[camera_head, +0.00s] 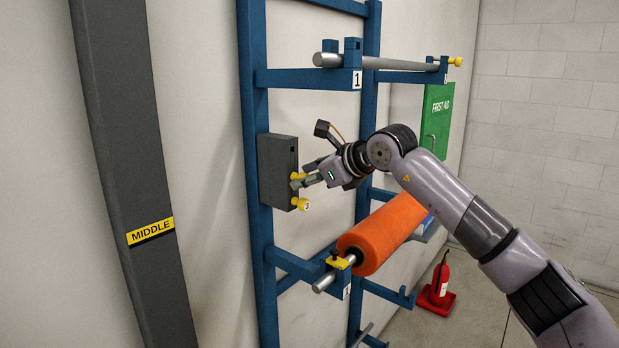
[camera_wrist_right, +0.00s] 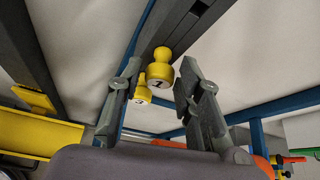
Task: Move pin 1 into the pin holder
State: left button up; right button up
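The pin holder (camera_head: 277,172) is a dark grey block on the blue rack's upright, left of centre in the head view. Yellow pin 1 (camera_wrist_right: 160,72), marked "1", is at the dark block in the wrist view; how deep it sits is hidden. My right gripper (camera_head: 306,180) is in front of the block. My left gripper is out of view.
The blue rack (camera_head: 253,110) carries a grey bar (camera_head: 400,63) above and an orange roll (camera_head: 383,232) below right of the gripper. A yellow clamp piece (camera_head: 340,262) sits by the roll. A dark "MIDDLE" post (camera_head: 128,170) stands left. A green first aid box (camera_head: 437,120) hangs behind.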

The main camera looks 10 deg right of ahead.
jog(key=shift+o, duration=1.3)
